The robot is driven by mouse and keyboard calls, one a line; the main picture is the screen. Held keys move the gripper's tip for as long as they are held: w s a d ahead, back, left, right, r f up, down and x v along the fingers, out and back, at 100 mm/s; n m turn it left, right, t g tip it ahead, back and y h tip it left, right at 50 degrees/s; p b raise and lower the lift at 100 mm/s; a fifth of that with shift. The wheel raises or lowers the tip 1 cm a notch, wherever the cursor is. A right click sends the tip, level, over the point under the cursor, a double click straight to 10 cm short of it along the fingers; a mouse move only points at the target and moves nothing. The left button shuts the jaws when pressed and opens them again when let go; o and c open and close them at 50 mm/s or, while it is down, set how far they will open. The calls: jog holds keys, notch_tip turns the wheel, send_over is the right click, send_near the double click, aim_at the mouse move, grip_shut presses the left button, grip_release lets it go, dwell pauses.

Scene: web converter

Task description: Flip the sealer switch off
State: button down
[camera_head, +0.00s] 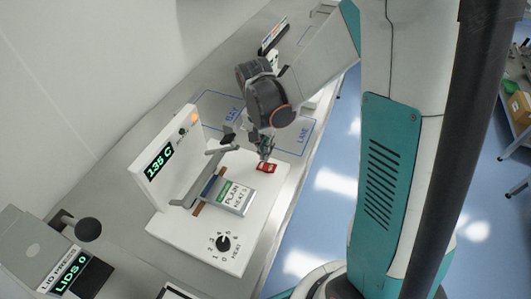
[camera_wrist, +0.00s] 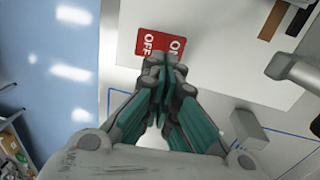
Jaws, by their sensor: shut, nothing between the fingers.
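In the wrist view the red switch plate (camera_wrist: 150,38) shows the words OFF and ON. My gripper (camera_head: 265,157) is shut and empty, right at the switch. In the wrist view the closed fingertips (camera_wrist: 163,62) overlap the lower edge of the red plate. They hide part of it, so the switch position and any contact cannot be told.
A pouch marked "PLAIN HEAT" (camera_head: 235,196) lies on the sealer by its grey bar (camera_head: 207,170). A numbered knob (camera_head: 223,243) is at the near end. A lid press (camera_head: 50,262) stands at the lower left. Blue-outlined lanes (camera_head: 303,133) lie beyond the sealer.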

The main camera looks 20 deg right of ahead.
notch_tip(320, 180, up, 11)
jog(key=w+a+p, duration=0.1)
jog(key=a+p, duration=0.1)
jog(key=shift+w+p, duration=0.3)
jog(key=shift+w, duration=0.05)
jog(key=shift+d+b, duration=0.1)
jog(key=shift+b, duration=0.35)
jog(key=shift+s+d+r+g+h+b, duration=0.25)
jog(key=shift+s+r+g+h+b, duration=0.2)
jog(key=shift+b, duration=1.35)
jog(key=shift+f, duration=0.1)
jog(key=b, duration=0.5)
send_near(260, 162)
jog(key=s+d+f, duration=0.1)
jog(key=f, duration=0.1)
jog(key=s+d+f, duration=0.1)
jog(key=d, duration=0.1)
jog(key=s+d+f, duration=0.1)
jog(key=f, duration=0.1)
jog(key=shift+s+d+f, duration=0.15)
jog(key=shift+s+f, duration=0.15)
jog(key=shift+f, duration=0.05)
